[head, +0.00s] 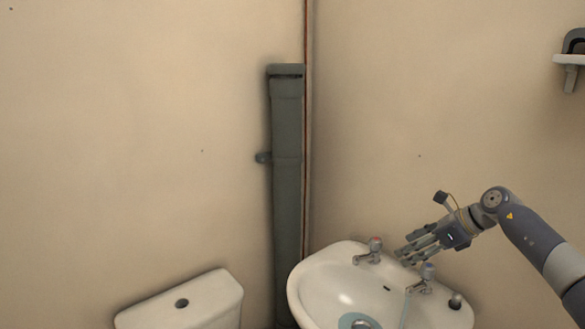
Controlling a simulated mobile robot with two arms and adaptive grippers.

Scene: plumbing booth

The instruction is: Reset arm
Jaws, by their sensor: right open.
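My right arm comes in from the right edge. My right gripper (402,256) is open and empty, with its fingers pointing left over the back rim of the white sink (318,283). The fingertips appear between the red-topped tap (374,248) and the blue-topped tap (427,273), close to both in the picture. I cannot tell whether they touch either tap. A thin bluish streak, which looks like running water (405,312), drops from the blue-topped tap into the basin. My left gripper is out of view.
A white toilet cistern (205,300) with a round button stands at lower left. A grey-green vertical pipe (288,170) runs up the wall near the corner. A small shelf bracket (571,62) is at upper right.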

